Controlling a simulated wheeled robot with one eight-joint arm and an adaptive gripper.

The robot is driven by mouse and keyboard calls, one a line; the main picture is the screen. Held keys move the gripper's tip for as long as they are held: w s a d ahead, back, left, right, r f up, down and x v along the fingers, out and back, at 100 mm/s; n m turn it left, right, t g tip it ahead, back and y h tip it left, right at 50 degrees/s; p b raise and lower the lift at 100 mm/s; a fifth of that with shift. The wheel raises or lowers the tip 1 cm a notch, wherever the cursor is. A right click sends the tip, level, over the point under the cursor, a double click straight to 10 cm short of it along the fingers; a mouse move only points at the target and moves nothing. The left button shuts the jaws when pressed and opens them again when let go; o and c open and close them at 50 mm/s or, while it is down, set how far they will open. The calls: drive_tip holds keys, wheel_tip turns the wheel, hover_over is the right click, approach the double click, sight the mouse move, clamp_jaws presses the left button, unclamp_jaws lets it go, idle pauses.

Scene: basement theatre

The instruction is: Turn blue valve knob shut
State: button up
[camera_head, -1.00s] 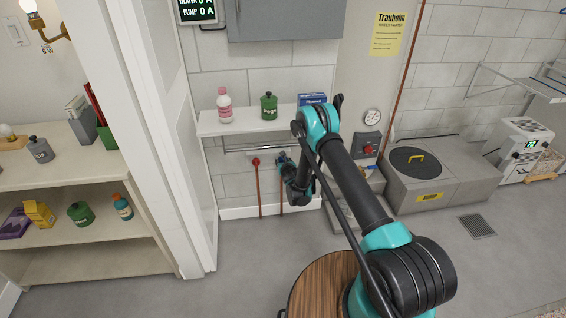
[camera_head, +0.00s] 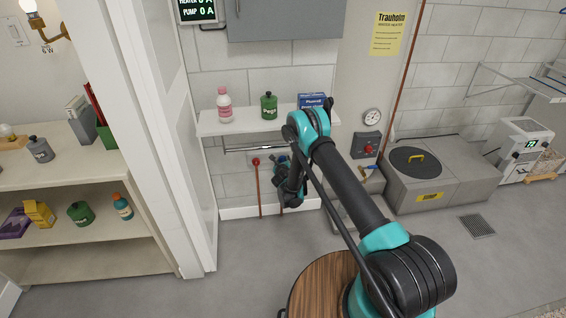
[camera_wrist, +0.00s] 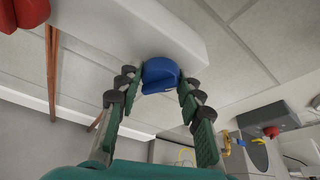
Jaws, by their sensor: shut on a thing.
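The blue valve knob (camera_wrist: 160,74) shows in the wrist view on the end of a white fixture (camera_wrist: 150,30). My gripper (camera_wrist: 158,88) has its two green fingers around the knob, one on each side, and is shut on it. In the head view my gripper (camera_head: 281,168) is low at the wall under the white shelf, and my arm hides the blue knob there. How far the knob is turned cannot be told.
A red knob (camera_head: 256,161) on a copper pipe sits left of my gripper and also shows in the wrist view (camera_wrist: 22,12). A white shelf (camera_head: 240,125) with a pink bottle, green jug and blue box is above. A grey unit (camera_head: 440,180) stands right.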

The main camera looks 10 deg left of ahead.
drive_tip(key=shift+n+t+h, duration=0.3)
drive_tip(key=shift+n+h, duration=0.3)
drive_tip(key=shift+n, duration=0.3)
drive_tip(key=o, duration=1.1)
drive_tip(key=shift+o, duration=0.2)
